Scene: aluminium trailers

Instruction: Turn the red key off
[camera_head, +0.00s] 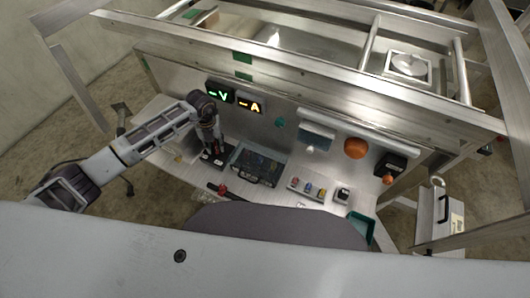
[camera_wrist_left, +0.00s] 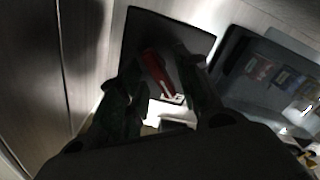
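The red key (camera_wrist_left: 157,73) stands on a black base plate (camera_wrist_left: 150,27) in the left wrist view. In the head view the black base (camera_head: 212,158) lies on the panel's shelf, with a bit of red just under my left gripper (camera_head: 217,140). My left gripper also shows in the wrist view (camera_wrist_left: 163,75), pointing down with one finger on each side of the key. The fingers look apart, with dark gaps beside the key. The key's lower part is dim, so its exact turn angle is unclear. My right gripper is not in view.
A dark tray (camera_head: 258,166) with small items lies right of the key base. A red-knobbed black strip (camera_head: 222,189) is in front. Several coloured pieces (camera_head: 308,187) and an orange dome (camera_head: 355,148) are further right. Lit V and A displays (camera_head: 235,99) are behind.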

